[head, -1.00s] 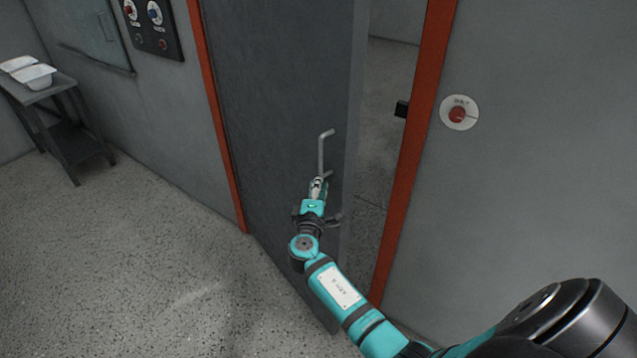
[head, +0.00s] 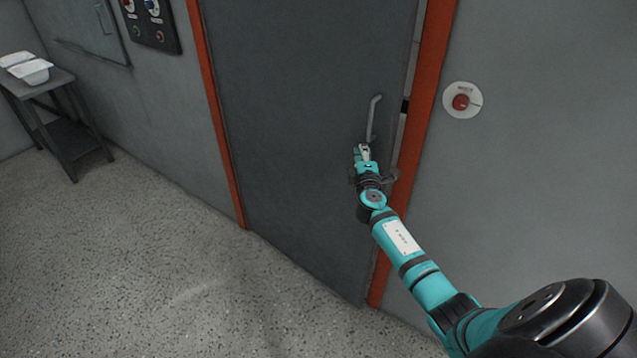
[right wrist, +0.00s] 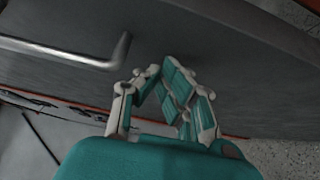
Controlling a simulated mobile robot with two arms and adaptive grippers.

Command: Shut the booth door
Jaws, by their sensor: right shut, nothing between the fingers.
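The booth door (head: 290,130) is a dark grey panel in an orange-red frame (head: 428,110). It stands almost flush with the frame, with a narrow gap showing along its right edge. A grey bar handle (head: 374,115) is on the door near that edge. My right gripper (head: 362,150) is shut and empty at the door face, at the lower end of the handle. In the right wrist view the shut fingers (right wrist: 165,75) are close to the door surface (right wrist: 220,45), beside the handle (right wrist: 65,52) and not around it. My left gripper is out of view.
A red button on a round plate (head: 462,101) is on the wall right of the frame. A control panel (head: 150,22) is on the left wall. A small table (head: 55,88) with white trays (head: 30,72) stands far left. The speckled floor (head: 140,250) is clear.

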